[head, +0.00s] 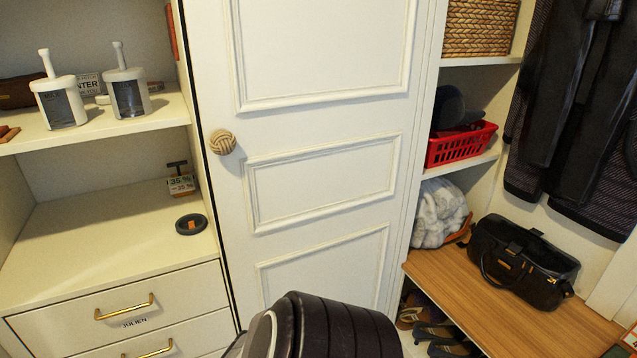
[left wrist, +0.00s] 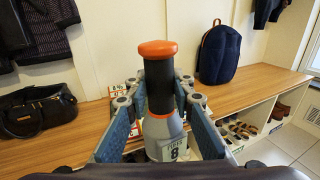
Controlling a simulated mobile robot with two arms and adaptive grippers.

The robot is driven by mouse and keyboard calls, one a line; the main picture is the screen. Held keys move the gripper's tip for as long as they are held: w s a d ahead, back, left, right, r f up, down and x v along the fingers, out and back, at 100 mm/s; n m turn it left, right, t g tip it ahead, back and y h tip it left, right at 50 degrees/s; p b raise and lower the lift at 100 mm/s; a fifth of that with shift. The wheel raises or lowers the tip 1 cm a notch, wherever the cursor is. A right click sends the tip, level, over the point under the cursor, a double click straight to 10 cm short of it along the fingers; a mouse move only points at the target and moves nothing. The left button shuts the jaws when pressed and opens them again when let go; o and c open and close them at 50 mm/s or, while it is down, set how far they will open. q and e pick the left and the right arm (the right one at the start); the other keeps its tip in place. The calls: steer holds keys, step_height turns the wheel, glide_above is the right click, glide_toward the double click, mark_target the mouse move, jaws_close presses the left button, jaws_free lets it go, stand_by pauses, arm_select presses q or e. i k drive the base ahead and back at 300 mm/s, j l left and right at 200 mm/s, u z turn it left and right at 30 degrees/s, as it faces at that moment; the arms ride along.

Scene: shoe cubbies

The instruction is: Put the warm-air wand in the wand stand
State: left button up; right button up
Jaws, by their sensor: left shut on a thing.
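The warm-air wand (left wrist: 161,92) fills the middle of the left wrist view. It has an orange-red cap, a black neck, an orange ring and a grey body with a label reading 8. My left gripper (left wrist: 160,108) is shut on it, one finger on each side, and it stands roughly upright in the picture. Its lower end is hidden. A small dark round ring with an orange mark (head: 190,224), possibly the wand stand, lies on the lower left shelf in the head view. My grippers do not show in the head view.
Two white holders with upright handles (head: 62,100) (head: 126,92) stand on the upper left shelf. A small sign (head: 181,183) stands behind the ring; the shelf left of it is clear. A white door (head: 320,180) is beside it. A black bag (head: 523,262) sits on the bench (head: 450,275).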

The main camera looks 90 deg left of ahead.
mark_target(192, 225)
steer(key=u, duration=1.8)
